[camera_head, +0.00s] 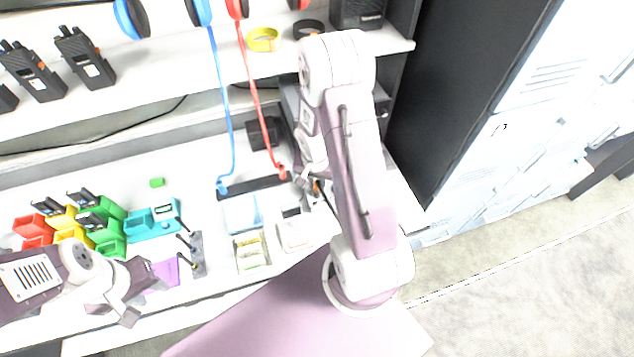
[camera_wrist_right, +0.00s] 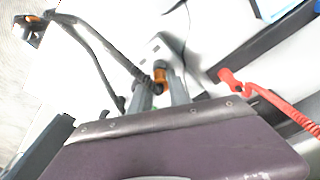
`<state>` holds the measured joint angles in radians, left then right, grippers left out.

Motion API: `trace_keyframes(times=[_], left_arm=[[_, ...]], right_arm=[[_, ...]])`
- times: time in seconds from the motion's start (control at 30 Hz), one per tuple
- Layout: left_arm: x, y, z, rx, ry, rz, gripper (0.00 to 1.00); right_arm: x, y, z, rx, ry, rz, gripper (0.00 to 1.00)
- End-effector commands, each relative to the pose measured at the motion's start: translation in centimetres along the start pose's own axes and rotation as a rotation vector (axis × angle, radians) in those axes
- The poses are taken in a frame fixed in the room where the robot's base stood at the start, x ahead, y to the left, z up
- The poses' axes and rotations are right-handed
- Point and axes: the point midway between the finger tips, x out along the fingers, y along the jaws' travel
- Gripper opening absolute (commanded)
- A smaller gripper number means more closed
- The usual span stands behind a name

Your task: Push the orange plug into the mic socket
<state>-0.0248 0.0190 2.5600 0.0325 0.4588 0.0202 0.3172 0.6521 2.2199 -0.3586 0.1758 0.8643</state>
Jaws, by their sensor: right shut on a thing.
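The orange plug (camera_wrist_right: 160,73) is between the fingertips of my right gripper (camera_wrist_right: 160,92), which is shut on it. A black cable leads to the plug. In the head view, the orange plug (camera_head: 317,186) shows small beside my right gripper (camera_head: 311,190), partly covered by my arm. A white box (camera_wrist_right: 153,48) with small dark openings lies just beyond the plug. I cannot tell which opening is the mic socket, or whether the plug touches the box. My left gripper (camera_head: 140,289) is open and empty at the bench's front left, near a purple block.
A black strip (camera_head: 254,187) holds the ends of a blue cord (camera_head: 225,110) and a red cord (camera_head: 258,105), which hang from the shelf. Coloured bins (camera_head: 72,236) with radios stand left. A tray (camera_head: 251,252) sits near the front. Black cabinet (camera_head: 450,90) at right.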

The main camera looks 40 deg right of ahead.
Motion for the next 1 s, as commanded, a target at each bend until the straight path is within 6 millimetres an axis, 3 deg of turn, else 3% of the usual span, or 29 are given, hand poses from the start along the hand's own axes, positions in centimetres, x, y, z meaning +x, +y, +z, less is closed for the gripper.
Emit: trace_keyframes(times=[1.0], left_arm=[[1.0,0.0,0.1,0.000,0.000,0.000,0.36]], right_arm=[[0.7,0.0,0.1,0.000,0.000,0.000,0.00]])
